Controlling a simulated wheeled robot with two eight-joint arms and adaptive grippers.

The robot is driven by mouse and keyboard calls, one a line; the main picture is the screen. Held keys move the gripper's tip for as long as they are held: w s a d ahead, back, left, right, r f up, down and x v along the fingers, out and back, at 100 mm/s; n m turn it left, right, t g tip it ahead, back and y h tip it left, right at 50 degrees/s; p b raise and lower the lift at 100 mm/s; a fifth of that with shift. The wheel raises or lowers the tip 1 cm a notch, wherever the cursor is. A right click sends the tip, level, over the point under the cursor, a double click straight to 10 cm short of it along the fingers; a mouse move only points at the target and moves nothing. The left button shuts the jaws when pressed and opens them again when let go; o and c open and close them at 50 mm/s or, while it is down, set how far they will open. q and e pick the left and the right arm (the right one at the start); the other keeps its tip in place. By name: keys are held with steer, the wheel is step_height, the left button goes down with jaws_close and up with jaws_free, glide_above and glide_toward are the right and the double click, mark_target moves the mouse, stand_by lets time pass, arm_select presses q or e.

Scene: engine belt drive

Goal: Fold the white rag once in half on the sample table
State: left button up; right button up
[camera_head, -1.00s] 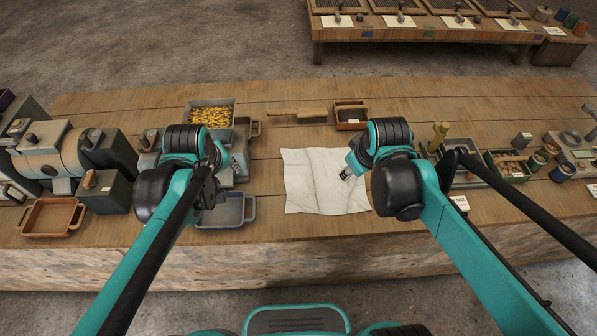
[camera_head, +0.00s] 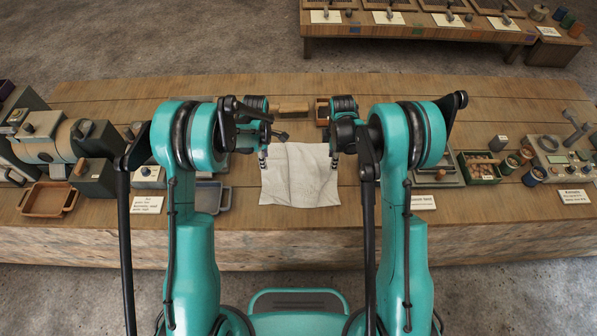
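The white rag (camera_head: 300,182) lies spread out on the wooden table, wrinkled and roughly square, with a crease line down its middle. My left gripper (camera_head: 263,160) points down at the rag's far left corner. My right gripper (camera_head: 334,164) points down at the rag's far right edge. Both fingertips are small and seen from behind the arms, so I cannot tell whether they are open or shut on the cloth. The rag's far corners are partly hidden by the grippers.
A brush (camera_head: 292,107) lies beyond the rag. A tan tray (camera_head: 46,213) and a grey machine (camera_head: 45,143) stand at the left. A green bin (camera_head: 478,171) and small cans stand at the right. The table in front of the rag is clear.

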mark_target(266, 173)
arm_select(q)
step_height(266, 173, down, 5)
steer(key=shift+f, duration=0.15)
arm_select(e)
step_height(266, 173, down, 5)
steer(key=shift+f, duration=0.15)
arm_select(q)
steer(key=shift+f, duration=0.55)
arm_select(e)
steer(key=shift+f, duration=0.5)
arm_select(q)
steer(key=shift+a+f+b, duration=0.1)
steer(key=shift+f+b, duration=0.25)
steer(key=shift+b, duration=0.05)
arm_select(e)
steer(key=shift+f, duration=0.35)
arm_select(q)
steer(key=shift+r, duration=0.1)
arm_select(e)
steer(key=shift+r, duration=0.1)
arm_select(q)
steer(key=c, duration=0.4)
arm_select(e)
steer(key=c, duration=0.4)
arm_select(q)
jaws_close()
arm_select(e)
jaws_close()
